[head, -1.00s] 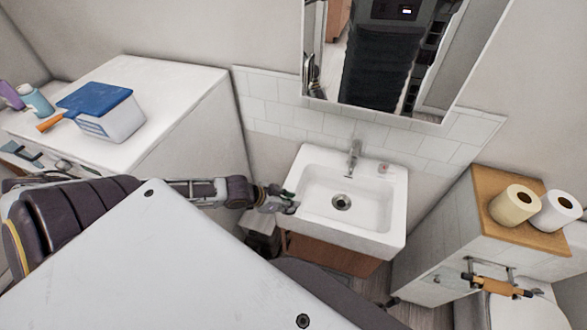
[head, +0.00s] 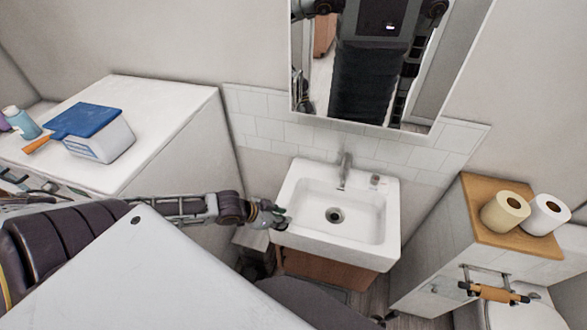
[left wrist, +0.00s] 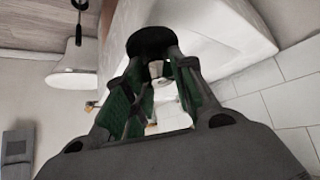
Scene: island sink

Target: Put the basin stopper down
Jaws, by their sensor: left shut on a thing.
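The white sink (head: 363,227) is set against the tiled wall, with a tap (head: 344,170) at its back and a round drain (head: 334,215) in its basin floor. My left gripper (head: 272,214) is at the sink's left front edge, outside the basin. In the left wrist view its green-padded fingers (left wrist: 152,75) are shut on a dark round disc, the basin stopper (left wrist: 151,41), held at the fingertips. In the head view the stopper is too small to make out clearly. My right gripper is not seen directly.
A small item (head: 375,180) stands on the sink's back right rim. A mirror (head: 385,60) hangs above. Left is a white counter (head: 165,105) with a blue-lidded box (head: 100,137). Right is a wood-topped cabinet (head: 480,190) with two paper rolls (head: 505,211). The basin looks empty.

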